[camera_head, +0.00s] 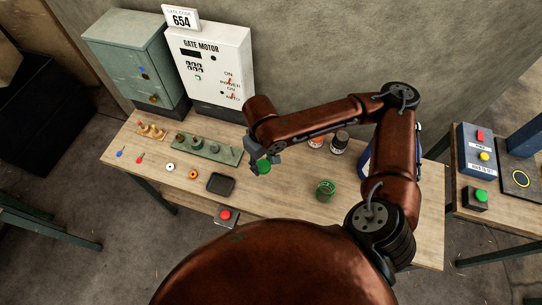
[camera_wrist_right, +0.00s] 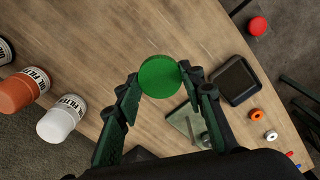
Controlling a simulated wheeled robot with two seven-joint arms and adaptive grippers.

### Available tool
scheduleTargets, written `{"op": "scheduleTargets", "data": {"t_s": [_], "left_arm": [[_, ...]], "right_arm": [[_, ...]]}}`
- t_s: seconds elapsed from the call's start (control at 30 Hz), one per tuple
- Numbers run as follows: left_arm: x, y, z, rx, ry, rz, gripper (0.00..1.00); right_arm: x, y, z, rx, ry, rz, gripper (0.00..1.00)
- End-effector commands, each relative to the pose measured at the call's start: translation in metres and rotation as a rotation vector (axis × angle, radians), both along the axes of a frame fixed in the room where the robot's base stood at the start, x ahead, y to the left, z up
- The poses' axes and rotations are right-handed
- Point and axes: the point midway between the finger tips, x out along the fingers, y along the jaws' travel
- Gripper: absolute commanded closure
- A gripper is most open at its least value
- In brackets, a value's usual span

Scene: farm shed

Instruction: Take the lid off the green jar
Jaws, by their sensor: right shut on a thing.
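The green jar (camera_head: 325,190) stands open-topped on the wooden table, right of the middle in the head view. Its green lid (camera_head: 264,167) is apart from it, to its left, at my right gripper (camera_head: 265,160). In the right wrist view the round green lid (camera_wrist_right: 160,76) sits between the two fingertips of my right gripper (camera_wrist_right: 158,84), which is shut on it. The jar does not show in the right wrist view. My left gripper is not in view.
On the wooden table (camera_head: 270,203) lie a black tray (camera_head: 220,184), a green board with knobs (camera_head: 205,149) and small rings. Oil filters (camera_head: 339,142) stand behind the jar. A red button box (camera_head: 227,216) is at the front edge. The gate motor cabinet (camera_head: 215,65) stands at the back.

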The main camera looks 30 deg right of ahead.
Motion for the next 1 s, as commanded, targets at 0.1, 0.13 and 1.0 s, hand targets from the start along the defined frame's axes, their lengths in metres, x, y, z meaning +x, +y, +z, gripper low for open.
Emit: {"op": "scheduleTargets", "data": {"t_s": [0.1,0.13,1.0], "left_arm": [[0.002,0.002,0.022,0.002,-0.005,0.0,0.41],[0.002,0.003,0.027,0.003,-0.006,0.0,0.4],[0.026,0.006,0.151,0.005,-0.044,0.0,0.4]], "right_arm": [[-0.009,-0.008,0.009,0.002,-0.003,0.217,0.93],[-0.011,-0.01,0.009,0.002,-0.003,0.281,0.93],[-0.084,-0.054,0.03,0.0,-0.01,2.273,0.93]]}}
